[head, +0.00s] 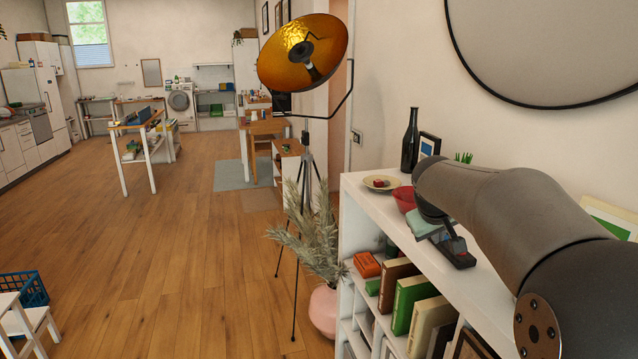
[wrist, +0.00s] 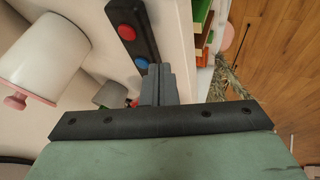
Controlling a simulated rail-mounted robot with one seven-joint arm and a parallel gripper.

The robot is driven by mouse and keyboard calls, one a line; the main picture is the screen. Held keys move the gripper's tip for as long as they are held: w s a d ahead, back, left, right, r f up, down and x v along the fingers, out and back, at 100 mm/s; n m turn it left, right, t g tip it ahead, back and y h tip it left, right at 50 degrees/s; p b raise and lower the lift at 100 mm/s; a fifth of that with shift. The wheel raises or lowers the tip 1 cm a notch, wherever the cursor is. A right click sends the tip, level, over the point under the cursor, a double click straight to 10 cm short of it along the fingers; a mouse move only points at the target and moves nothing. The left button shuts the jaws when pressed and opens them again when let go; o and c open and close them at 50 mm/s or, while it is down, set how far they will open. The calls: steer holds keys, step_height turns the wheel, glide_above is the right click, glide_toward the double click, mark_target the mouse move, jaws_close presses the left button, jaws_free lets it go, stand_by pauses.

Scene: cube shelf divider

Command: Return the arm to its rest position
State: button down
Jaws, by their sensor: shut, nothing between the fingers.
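My arm reaches in from the right in the head view, over the top of the white cube shelf (head: 375,205). My gripper (head: 453,243) is low over the shelf top, its green body partly hidden by the arm. In the wrist view my gripper's (wrist: 160,84) two dark fingers are together, with nothing held. A black box (wrist: 133,30) with a red and a blue button lies just beyond the fingertips, the blue button close to them. I cannot tell whether the fingers touch it.
On the shelf top are a plate (head: 380,183), a red bowl (head: 404,199), a dark bottle (head: 410,140) and a picture frame (head: 429,146). A white cylinder (wrist: 45,65) with a pink knob lies left of the fingers in the wrist view. A floor lamp (head: 303,55) and plant (head: 310,235) stand beside the shelf.

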steer(key=s+a+f+g+y, duration=0.1)
steer(key=s+a+f, duration=0.3)
steer(key=s, duration=0.7)
steer(key=s+a+f+m+g+y, duration=0.1)
steer(key=s+a+f, duration=0.4)
steer(key=s, duration=0.6)
steer(key=s+a+f+g+y, duration=0.2)
steer(key=s+a+f+g, duration=0.1)
steer(key=s+f, duration=0.5)
steer(key=s+a, duration=0.1)
steer(key=s, duration=0.1)
steer(key=shift+s+a+m+g, duration=0.2)
steer(key=shift+s+m+g, duration=0.1)
steer(key=shift+s+m, duration=0.1)
